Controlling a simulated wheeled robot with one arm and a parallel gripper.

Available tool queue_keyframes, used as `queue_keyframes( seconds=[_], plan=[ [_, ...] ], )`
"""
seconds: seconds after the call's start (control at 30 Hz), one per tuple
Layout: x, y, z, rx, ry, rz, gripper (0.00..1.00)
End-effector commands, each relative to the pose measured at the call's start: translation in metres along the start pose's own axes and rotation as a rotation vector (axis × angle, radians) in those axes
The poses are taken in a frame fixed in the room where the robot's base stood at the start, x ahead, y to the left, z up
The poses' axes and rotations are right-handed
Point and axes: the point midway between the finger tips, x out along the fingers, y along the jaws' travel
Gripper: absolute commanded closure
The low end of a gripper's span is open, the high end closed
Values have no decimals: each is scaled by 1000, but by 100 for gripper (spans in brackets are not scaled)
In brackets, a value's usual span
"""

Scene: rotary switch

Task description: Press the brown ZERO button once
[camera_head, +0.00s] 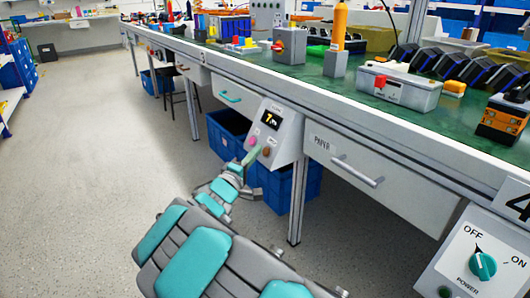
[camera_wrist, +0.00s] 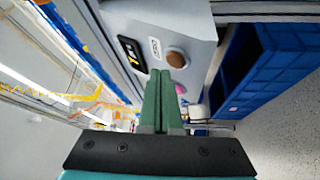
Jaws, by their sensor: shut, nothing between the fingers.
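The brown button (camera_head: 266,152) sits on the sloped front of a grey scale panel (camera_head: 289,138) below its display. It also shows in the wrist view as a round brown cap (camera_wrist: 177,58) beside a small white label. My gripper (camera_head: 253,152) is in front of the panel, shut and empty, its green fingers pointing at the panel's button area. In the wrist view the fingertips (camera_wrist: 161,72) appear just left of and below the brown button. Whether they touch the panel cannot be told. A pink button (camera_wrist: 181,88) is partly hidden behind the fingers.
The panel hangs at the workbench's front edge, between a drawer (camera_head: 230,94) and a PAPER drawer (camera_head: 366,180). Blue bins (camera_head: 290,186) stand below. A power switch box (camera_head: 477,262) is at the lower right. The floor at left is clear.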

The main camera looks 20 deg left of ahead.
Motion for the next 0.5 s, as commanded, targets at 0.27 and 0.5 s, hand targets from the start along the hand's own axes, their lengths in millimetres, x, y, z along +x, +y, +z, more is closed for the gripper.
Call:
queue_keyframes(
  seconds=[0.27,0.5],
  plan=[
    [2,-3,2,0,-1,0,100],
    [6,-5,4,1,1,0,100]
  ],
)
